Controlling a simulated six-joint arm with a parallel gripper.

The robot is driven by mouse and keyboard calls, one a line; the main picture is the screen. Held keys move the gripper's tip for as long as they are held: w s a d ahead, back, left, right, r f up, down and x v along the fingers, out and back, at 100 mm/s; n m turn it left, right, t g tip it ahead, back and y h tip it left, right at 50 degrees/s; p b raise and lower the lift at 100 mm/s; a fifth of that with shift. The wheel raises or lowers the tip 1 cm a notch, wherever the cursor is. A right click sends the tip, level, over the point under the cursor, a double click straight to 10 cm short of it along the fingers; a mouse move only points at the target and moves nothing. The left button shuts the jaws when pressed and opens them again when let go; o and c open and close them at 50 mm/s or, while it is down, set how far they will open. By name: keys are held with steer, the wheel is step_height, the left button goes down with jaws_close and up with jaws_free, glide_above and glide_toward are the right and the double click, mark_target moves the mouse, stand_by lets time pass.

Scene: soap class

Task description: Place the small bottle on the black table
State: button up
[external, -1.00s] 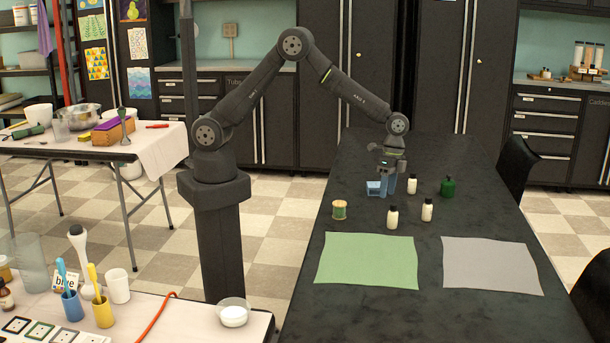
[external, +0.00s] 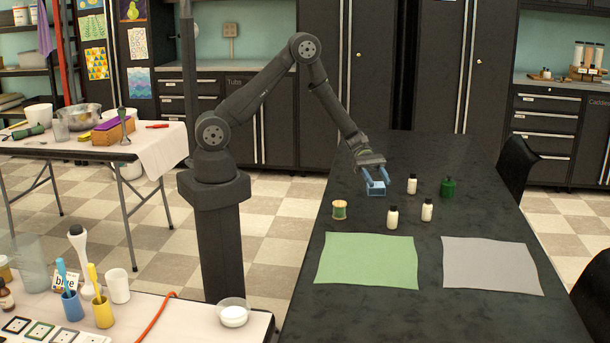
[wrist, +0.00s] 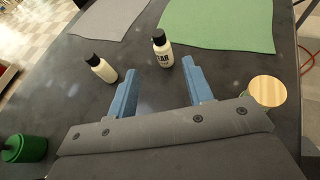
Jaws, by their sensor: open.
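Three small white bottles with black caps stand upright on the black table (external: 470,218): a front one (external: 392,218), a right one (external: 427,211) and a back one (external: 412,185). The front bottle (wrist: 162,52) and right bottle (wrist: 101,68) also show in the wrist view; the back one is hidden there. My gripper (external: 376,182), with blue fingers, is open, left of the back bottle. No bottle is between the fingers (wrist: 160,82).
A dark green bottle (external: 448,187) stands right of the white ones. A green spool with wooden ends (external: 339,209) is at the left edge. A green sheet (external: 367,261) and a grey sheet (external: 490,265) lie at the front. The table's back is clear.

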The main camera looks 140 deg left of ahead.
mark_target(396, 215)
steer(key=x, duration=1.5)
steer(key=shift+f, duration=0.1)
jaws_close()
